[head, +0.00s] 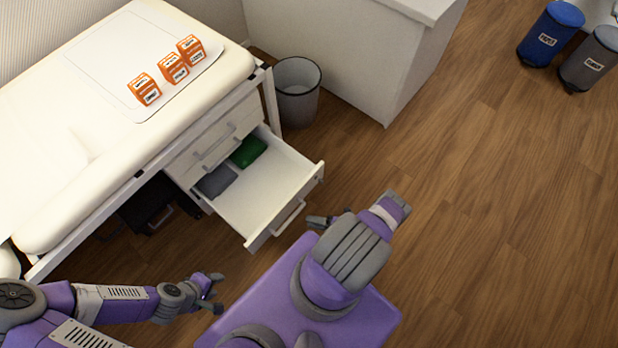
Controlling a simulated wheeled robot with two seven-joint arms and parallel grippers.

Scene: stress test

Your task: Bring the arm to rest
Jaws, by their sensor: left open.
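My left arm comes in at the lower left. Its gripper (212,290) is open, with nothing between its fingers. It is over the floor, in front of the bed and apart from the open drawer. Several purple and grey parts of my body fill the lower middle. I cannot make out my right gripper's fingers clearly among them, so its state cannot be told.
An open white drawer (262,193) holds a green item (248,151) and a grey item (217,181). Orange boxes (145,89) stand on the padded bed (95,140). A waste bin (297,91) stands beside a white cabinet (340,50).

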